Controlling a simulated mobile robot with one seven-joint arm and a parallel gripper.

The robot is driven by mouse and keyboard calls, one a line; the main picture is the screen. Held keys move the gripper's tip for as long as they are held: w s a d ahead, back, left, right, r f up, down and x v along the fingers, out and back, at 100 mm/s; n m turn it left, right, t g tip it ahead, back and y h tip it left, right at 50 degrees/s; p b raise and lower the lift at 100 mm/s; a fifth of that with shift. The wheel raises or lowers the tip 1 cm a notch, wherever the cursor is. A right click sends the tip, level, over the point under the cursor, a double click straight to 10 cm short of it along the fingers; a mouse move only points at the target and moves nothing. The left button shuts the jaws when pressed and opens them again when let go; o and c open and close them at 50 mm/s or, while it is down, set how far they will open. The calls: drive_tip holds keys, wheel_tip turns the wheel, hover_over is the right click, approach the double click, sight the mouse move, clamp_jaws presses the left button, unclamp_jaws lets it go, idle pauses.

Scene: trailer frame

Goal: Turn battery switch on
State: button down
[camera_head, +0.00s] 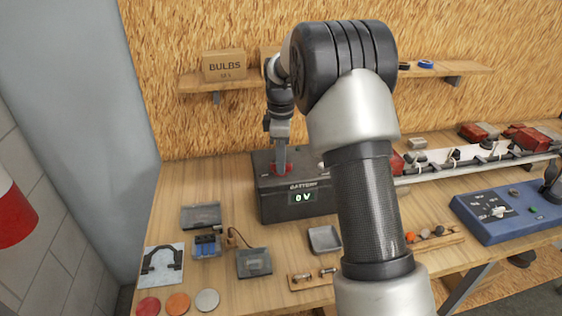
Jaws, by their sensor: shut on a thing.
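The black battery box (268,203) stands on the wooden bench near its back. My gripper (279,166) points down onto the top of the box and is shut on the red switch (288,169). Only part of the red switch shows beside the fingers, so its exact angle is hard to tell. My arm hides the right side of the box.
A shelf (196,84) with a BULBS box (224,65) is on the wall behind. Small trays (254,263) and coloured discs (178,303) lie front left. A blue panel (505,212) and a rail with red lamps (527,138) are at right.

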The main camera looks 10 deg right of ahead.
drive_tip(key=shift+m, duration=1.1)
drive_tip(key=m+p, duration=0.1)
drive_tip(key=m, duration=0.2)
drive_tip(key=shift+r, duration=0.1)
drive_tip(key=shift+m, duration=1.1)
drive_tip(key=m+p, duration=0.1)
drive_tip(key=m, duration=0.2)
drive_tip(key=shift+m, duration=0.3)
drive_tip(key=shift+m+p, duration=0.3)
drive_tip(key=shift+m, duration=0.5)
